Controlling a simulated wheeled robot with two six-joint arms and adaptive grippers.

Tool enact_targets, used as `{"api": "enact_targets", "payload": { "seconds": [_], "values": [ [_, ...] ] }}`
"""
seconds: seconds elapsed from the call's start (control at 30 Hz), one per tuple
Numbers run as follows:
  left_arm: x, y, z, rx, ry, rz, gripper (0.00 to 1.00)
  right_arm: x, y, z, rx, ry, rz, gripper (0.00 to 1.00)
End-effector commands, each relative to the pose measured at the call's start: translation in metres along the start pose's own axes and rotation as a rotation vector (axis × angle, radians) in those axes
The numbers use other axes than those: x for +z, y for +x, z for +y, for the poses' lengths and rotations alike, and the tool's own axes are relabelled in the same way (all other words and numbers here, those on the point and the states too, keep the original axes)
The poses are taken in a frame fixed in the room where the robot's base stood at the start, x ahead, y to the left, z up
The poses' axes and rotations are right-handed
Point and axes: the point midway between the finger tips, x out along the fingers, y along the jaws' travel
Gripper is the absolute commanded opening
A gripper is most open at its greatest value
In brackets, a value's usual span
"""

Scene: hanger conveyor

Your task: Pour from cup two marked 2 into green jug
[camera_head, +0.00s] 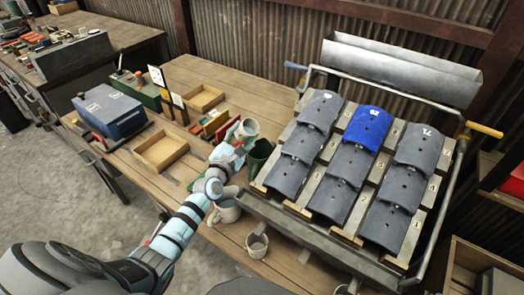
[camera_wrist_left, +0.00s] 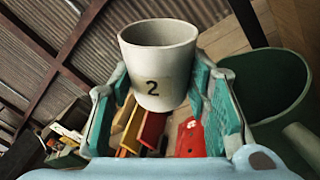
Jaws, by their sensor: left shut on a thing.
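The white cup marked 2 (camera_head: 248,127) is between the fingers of my left gripper (camera_head: 235,146), which is shut on it above the table. In the left wrist view the cup (camera_wrist_left: 158,50) shows its black 2, with its rim toward the top of the picture. The green jug (camera_head: 262,152) stands on the table just right of my gripper, partly hidden by it. In the left wrist view the jug (camera_wrist_left: 268,85) is at the right edge, apart from the cup. I cannot see inside the cup. My right gripper is out of view.
A pale mug (camera_head: 227,212) and a small cup (camera_head: 257,246) stand nearer on the table. A metal rack (camera_head: 300,213) with grey tiles and one blue tile (camera_head: 368,130) fills the right. A wooden tray (camera_head: 162,152) and blue box (camera_head: 107,109) lie to the left.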

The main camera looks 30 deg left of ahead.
Motion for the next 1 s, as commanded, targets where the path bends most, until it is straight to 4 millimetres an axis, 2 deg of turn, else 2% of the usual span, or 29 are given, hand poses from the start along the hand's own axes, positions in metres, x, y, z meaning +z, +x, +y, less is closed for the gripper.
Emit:
{"api": "enact_targets", "payload": {
  "seconds": [0.2,0.63,1.0],
  "values": [
    [-0.002,0.0,0.0,0.01,0.059,-0.013,0.15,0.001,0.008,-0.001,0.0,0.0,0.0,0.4],
    [-0.001,0.0,0.001,0.013,0.082,-0.017,0.15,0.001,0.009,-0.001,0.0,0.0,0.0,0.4],
    [-0.003,0.0,0.0,0.025,0.162,-0.033,0.15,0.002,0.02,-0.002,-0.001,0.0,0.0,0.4]
  ]
}}
